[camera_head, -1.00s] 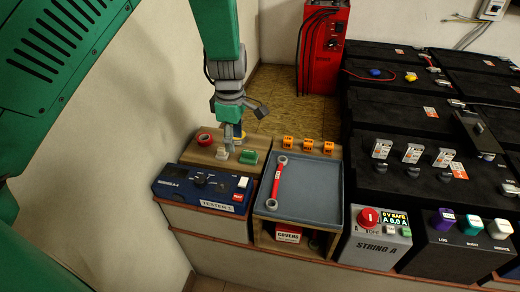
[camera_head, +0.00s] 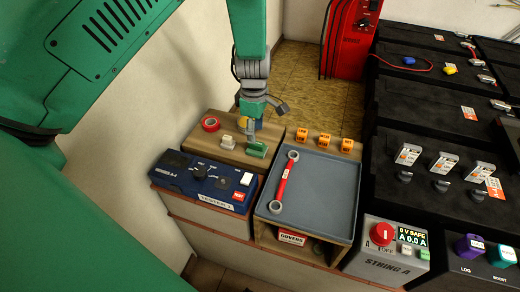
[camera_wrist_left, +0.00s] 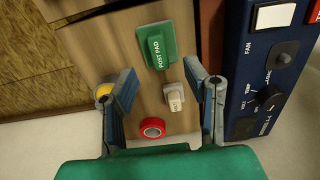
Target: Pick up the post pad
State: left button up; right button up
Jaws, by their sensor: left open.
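The post pad is a green block (camera_wrist_left: 157,45) with its name on it, lying on a wooden board (camera_wrist_left: 125,62) in the left wrist view. The pad lies beyond the fingertips. My right gripper is not in view.
On the board are a whitish block (camera_wrist_left: 174,97), red tape (camera_wrist_left: 152,128) and a yellow round thing (camera_wrist_left: 103,91). A blue tester (camera_head: 204,180) stands in front. A grey tray (camera_head: 318,205) with a red-handled wrench (camera_head: 284,182) is to the right, below orange clips (camera_head: 324,141).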

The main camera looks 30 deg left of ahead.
aim_at(257, 143)
pick_arm(q)
jog(key=shift+a+f, duration=0.75)
jog(key=shift+f, duration=0.35)
jog(key=d+f+b, duration=0.1)
jog(key=d+f, duration=0.1)
jog(key=f, duration=0.1)
jog(key=shift+w+d, duration=0.1)
jog(key=shift+d, duration=0.35)
jog(key=shift+a, duration=0.3)
jog(key=shift+c, duration=0.4)
jog(key=shift+a+f, duration=0.2)
jog(key=shift+a, duration=0.55)
grip_shut()
jog(key=shift+d+r, duration=0.2)
jog(key=shift+d, duration=0.3)
jog(key=r, duration=0.3)
jog(key=r+p, duration=0.1)
jog(key=shift+d+r, duration=0.3)
jog(key=r, duration=0.1)
jog(key=a+r, duration=0.1)
jog(key=r, duration=0.2)
jog(key=shift+a+r+p, duration=0.25)
jog(key=shift+r+p, duration=0.1)
jog(key=shift+d+r, duration=0.35)
jog(key=shift+d, duration=0.25)
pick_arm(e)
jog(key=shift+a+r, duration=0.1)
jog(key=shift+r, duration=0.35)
